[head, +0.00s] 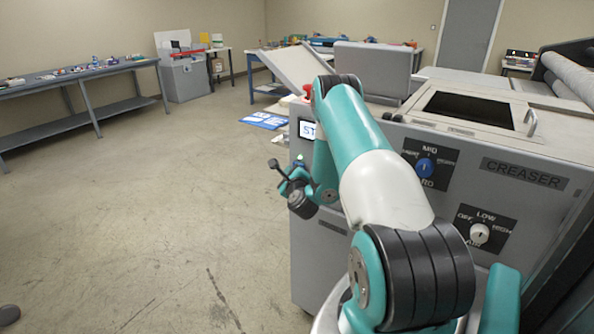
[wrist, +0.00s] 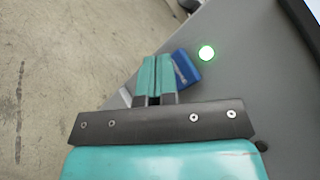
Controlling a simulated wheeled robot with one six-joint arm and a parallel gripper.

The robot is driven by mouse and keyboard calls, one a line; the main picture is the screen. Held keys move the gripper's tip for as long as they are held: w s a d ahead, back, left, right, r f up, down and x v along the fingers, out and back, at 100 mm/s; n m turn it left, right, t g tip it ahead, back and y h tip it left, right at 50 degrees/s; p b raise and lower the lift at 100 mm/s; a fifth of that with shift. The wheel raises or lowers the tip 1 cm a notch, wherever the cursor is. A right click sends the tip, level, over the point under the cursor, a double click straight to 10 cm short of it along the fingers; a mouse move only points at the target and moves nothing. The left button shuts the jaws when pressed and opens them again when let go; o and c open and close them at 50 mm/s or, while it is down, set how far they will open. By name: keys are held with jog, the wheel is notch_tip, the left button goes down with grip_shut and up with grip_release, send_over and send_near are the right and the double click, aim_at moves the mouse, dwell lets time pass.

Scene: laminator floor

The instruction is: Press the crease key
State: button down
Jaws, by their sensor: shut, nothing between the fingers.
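A blue key (wrist: 186,70) shows in the wrist view on the machine's grey face, beside a lit green light (wrist: 207,53). No label on it is readable, so I cannot tell for sure that it is the crease key. My gripper (wrist: 157,60) is shut and empty, its teal fingertips in front of the key's left side and covering part of it. I cannot tell whether they touch. In the head view the grey machine carries a CREASER label (head: 524,173), and my arm hides part of its front.
Open floor (head: 150,230) lies to the left, with a long workbench (head: 75,76) beyond.

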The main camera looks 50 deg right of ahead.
jog(key=shift+s+a+b, duration=0.15)
jog(key=shift+a+b, duration=0.4)
jog(key=shift+a, duration=0.85)
jog(key=shift+s+a+b, duration=0.1)
jog(key=shift+a+b, duration=0.4)
jog(key=shift+a, duration=0.9)
